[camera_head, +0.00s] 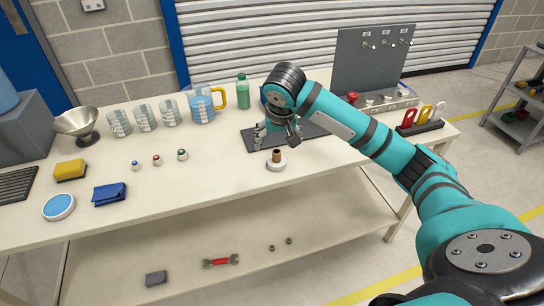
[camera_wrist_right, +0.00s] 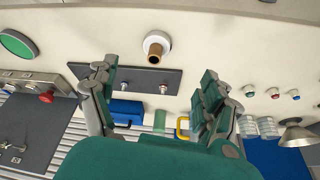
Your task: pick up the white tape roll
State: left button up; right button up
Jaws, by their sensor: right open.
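The white tape roll (camera_head: 272,166) lies flat near the front edge of the table, with a brown cylinder standing up in its centre. It also shows in the right wrist view (camera_wrist_right: 149,38), at upper centre beyond the fingertips. My right gripper (camera_head: 278,138) is open and empty, pointing down just behind the roll and above it. In the wrist view its two fingers (camera_wrist_right: 158,72) are spread wide, and the roll is not between them. My left gripper is not in view.
A dark plate (camera_head: 255,138) with small fittings lies under and behind my right gripper. A green bottle (camera_head: 243,93) and a yellow-handled jug (camera_head: 203,106) stand behind left. Small knobs (camera_head: 157,160) lie left. The table (camera_head: 225,180) is clear beside the roll.

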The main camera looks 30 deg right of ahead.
aim_at(277, 153)
jog(key=shift+m, duration=0.4)
jog(key=x, duration=0.3)
jog(key=d+p+x, duration=0.1)
jog(key=x, duration=0.6)
jog(key=shift+w+d+r, duration=0.25)
jog(key=shift+w+r, duration=0.05)
jog(key=shift+w, duration=0.05)
jog(key=x, duration=0.2)
jog(key=p+x, duration=0.1)
jog(key=x, duration=0.1)
jog(key=shift+w+a, duration=0.15)
jog(key=shift+w, duration=0.2)
jog(key=shift+w+f, duration=0.15)
jog(key=shift+f, duration=0.35)
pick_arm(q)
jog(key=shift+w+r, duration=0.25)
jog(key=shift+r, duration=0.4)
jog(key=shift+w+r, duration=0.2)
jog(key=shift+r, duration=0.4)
pick_arm(e)
jog(key=c, duration=1.2)
jog(key=shift+r, duration=0.1)
